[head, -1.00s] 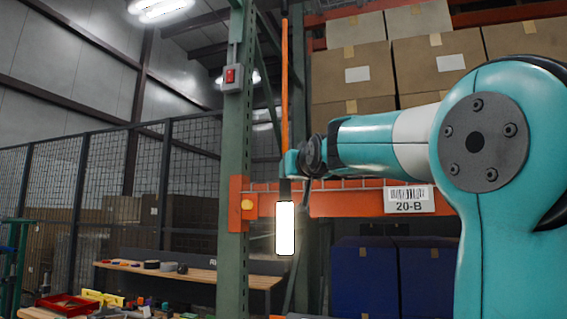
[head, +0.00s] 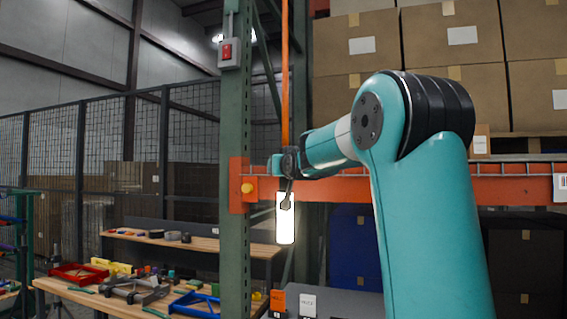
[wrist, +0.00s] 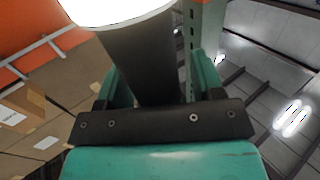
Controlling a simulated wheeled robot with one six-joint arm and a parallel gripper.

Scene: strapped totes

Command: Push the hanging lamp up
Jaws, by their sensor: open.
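The hanging lamp (head: 285,230) is a glowing white cylinder with a dark neck, hanging upright from an orange cord in the middle of the head view. My gripper (head: 287,190) is at the lamp's top, in front of its dark neck, and hides part of it. In the wrist view my gripper (wrist: 158,80) is open, with its teal fingers on either side of the dark neck (wrist: 143,60). The glowing part (wrist: 115,8) shows at the top edge there. Whether the fingers touch the neck cannot be told.
A green rack post (head: 234,130) with a red switch box (head: 230,52) stands just left of the lamp. An orange beam (head: 400,188) runs behind it, with cartons (head: 360,45) above. A workbench (head: 200,245) with tools is lower left.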

